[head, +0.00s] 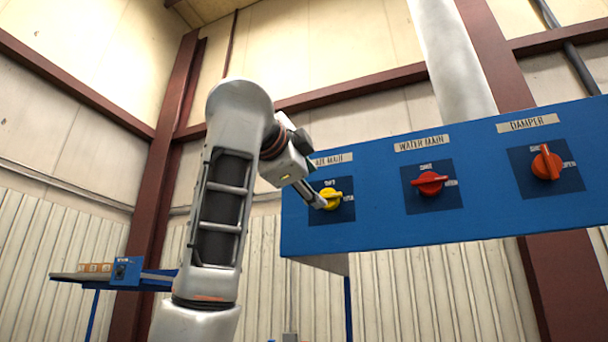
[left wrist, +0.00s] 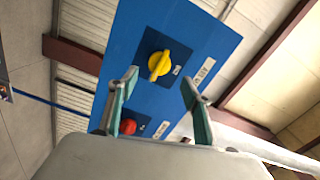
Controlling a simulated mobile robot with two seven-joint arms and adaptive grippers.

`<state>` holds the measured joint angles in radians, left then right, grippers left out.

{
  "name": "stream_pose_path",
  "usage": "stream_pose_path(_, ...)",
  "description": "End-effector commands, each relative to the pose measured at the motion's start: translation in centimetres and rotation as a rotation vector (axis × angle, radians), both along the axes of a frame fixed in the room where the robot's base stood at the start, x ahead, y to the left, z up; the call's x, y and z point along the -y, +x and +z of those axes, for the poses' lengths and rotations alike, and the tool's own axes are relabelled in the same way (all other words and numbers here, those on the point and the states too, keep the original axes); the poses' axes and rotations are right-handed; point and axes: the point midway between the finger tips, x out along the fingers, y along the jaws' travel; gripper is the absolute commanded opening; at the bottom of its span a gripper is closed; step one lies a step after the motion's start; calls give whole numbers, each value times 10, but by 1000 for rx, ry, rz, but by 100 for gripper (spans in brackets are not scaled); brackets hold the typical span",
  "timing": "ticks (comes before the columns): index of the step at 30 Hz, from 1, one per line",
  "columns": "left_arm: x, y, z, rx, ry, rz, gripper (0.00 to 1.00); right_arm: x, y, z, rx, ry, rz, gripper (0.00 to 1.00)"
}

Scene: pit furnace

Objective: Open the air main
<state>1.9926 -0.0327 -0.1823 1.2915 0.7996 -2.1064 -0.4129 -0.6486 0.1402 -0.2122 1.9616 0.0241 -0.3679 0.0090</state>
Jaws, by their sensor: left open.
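The yellow rotary knob (head: 332,198) is on the blue panel at its left end, under a label (head: 332,159) whose start is hidden by my left gripper and which ends in "MAIN". Its grip bar lies roughly level, across the line to the upper mark. My left gripper (head: 319,201) is at the knob's left side in the head view. In the left wrist view the open fingers (left wrist: 160,78) stand on either side of the yellow knob (left wrist: 159,63), with gaps visible. Contact cannot be told. My right gripper is not in view.
A shelf (head: 80,276) with small boxes and a blue control box (head: 125,272) stands at lower left.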

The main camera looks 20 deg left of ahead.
Motion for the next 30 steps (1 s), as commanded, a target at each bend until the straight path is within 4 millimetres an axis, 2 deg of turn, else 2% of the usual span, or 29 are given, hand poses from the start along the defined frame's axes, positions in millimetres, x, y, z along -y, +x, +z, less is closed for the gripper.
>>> stream_pose_path(3,1,-20,0,2,0,-4,49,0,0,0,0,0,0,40)
stream_pose_path(9,0,-39,0,0,1,-2,49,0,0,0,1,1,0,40)
stream_pose_path(30,-1,-43,-1,-2,0,0,49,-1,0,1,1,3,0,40)
